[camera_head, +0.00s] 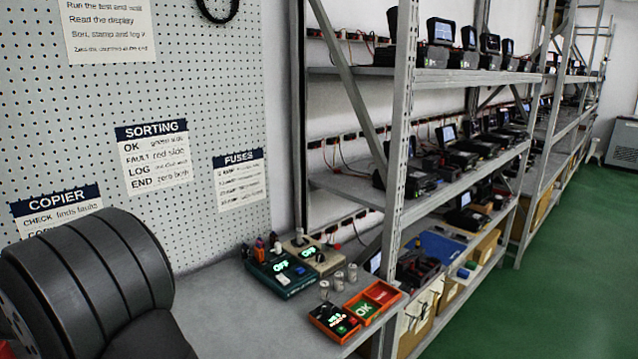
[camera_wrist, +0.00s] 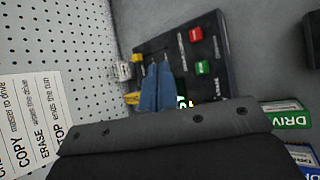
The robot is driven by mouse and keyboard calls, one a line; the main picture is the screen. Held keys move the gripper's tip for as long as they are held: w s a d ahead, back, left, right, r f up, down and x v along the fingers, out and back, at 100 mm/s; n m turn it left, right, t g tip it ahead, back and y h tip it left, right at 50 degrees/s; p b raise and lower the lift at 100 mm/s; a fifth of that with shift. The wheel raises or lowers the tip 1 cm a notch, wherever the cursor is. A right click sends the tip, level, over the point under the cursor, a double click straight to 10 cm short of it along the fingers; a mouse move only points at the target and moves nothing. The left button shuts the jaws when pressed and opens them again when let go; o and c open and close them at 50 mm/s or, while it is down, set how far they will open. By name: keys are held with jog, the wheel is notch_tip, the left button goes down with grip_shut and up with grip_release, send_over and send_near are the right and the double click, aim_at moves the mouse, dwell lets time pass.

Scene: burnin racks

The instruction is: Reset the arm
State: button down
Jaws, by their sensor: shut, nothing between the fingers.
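My gripper (camera_wrist: 157,88) shows in the wrist view as two blue fingers close together, shut with nothing between them. The fingers are in front of a black panel device (camera_wrist: 222,42) with a red button (camera_wrist: 196,34) and a green button (camera_wrist: 202,67). A lit display on it is partly hidden behind the fingers and the gripper body. I cannot tell whether the fingertips touch the device. In the head view my dark arm fills the lower left, and the gripper itself does not show there.
The bench (camera_head: 235,302) carries devices reading OFF (camera_head: 283,275), several small cylinders and an orange tray (camera_head: 372,301) with green and red compartments. A pegboard (camera_head: 215,95) rises behind. Metal racks (camera_head: 402,130) stand to the right. Green-labelled DRIVE packaging (camera_wrist: 283,113) lies at the wrist view's right.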

notch_tip(320, 180, down, 4)
jog(key=shift+f, duration=0.25)
notch_tip(320, 180, up, 4)
jog(key=r, duration=0.1)
jog(key=s+a+f+m+g, duration=0.1)
jog(key=m+g, duration=0.1)
jog(key=g, duration=0.1)
jog(key=s+a+f+m+g, duration=0.1)
jog(key=a+m+g, duration=0.1)
jog(key=s+a+f+m+g+y, duration=0.1)
jog(key=a+f+m+g, duration=0.1)
jog(key=m+g, duration=0.1)
jog(key=shift+s+g, duration=0.3)
jog(key=shift+s, duration=0.05)
jog(key=shift+s+a+f, duration=0.15)
jog(key=shift+f, duration=2.4)
